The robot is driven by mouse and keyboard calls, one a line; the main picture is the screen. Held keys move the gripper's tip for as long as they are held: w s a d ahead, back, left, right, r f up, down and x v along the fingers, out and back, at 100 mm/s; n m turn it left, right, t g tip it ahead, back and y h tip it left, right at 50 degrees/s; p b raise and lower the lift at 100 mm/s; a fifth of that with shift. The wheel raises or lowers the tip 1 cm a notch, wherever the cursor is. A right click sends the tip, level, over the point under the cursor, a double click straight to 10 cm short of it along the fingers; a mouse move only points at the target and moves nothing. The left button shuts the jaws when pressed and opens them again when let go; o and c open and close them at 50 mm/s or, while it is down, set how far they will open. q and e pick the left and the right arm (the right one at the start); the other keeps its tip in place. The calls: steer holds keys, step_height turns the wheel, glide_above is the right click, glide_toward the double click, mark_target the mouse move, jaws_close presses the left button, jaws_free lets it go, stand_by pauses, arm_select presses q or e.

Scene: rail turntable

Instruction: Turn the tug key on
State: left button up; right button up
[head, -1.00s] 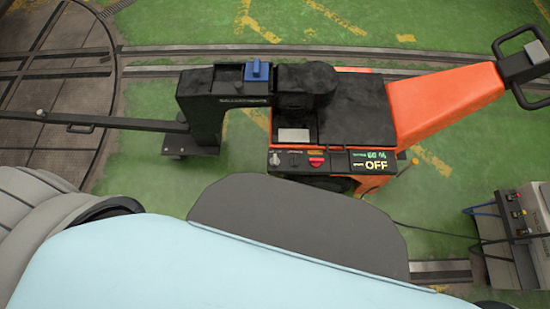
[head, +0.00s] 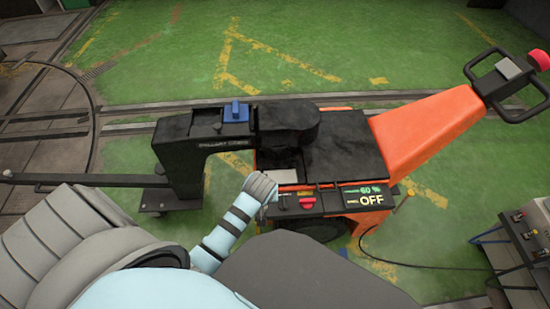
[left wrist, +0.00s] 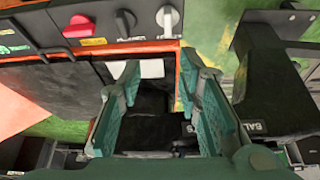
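The orange and black tug (head: 430,125) stands on the green floor. Its front panel carries a red knob (head: 307,202) and a display (head: 366,197) reading 60 % and OFF. In the left wrist view the panel appears inverted, with the red knob (left wrist: 78,27), a small dark switch (left wrist: 125,22) and a pale grey turning handle (left wrist: 167,18). I cannot tell for sure which is the key. My left gripper (left wrist: 160,70) is open and empty, its fingers just short of the panel, nearest the grey handle. In the head view my left wrist hides the panel's left end. My right gripper is out of view.
A black bracket (head: 178,150) with a blue block (head: 236,112) on top stands left of the tug, joined to a long dark bar (head: 90,180). A grey box (head: 535,225) with a cable stands at the right. Rails cross the floor behind.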

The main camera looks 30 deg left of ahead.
arm_select(q)
steer(key=shift+n+g, duration=0.4)
steer(key=b+x, duration=0.2)
steer(key=x, duration=0.2)
steer(key=s+b+x, duration=0.1)
steer(key=b+x, duration=0.2)
steer(key=x, duration=0.1)
steer(key=b+x, duration=0.2)
steer(key=x, duration=0.2)
steer(key=shift+s+a+f+b, duration=0.1)
steer(key=shift+a+f+b, duration=0.1)
steer(key=shift+f+b, duration=0.25)
steer(key=shift+b+x, duration=0.45)
steer(key=shift+x, duration=0.5)
steer(key=shift+a+f, duration=0.1)
steer(key=shift+f, duration=0.05)
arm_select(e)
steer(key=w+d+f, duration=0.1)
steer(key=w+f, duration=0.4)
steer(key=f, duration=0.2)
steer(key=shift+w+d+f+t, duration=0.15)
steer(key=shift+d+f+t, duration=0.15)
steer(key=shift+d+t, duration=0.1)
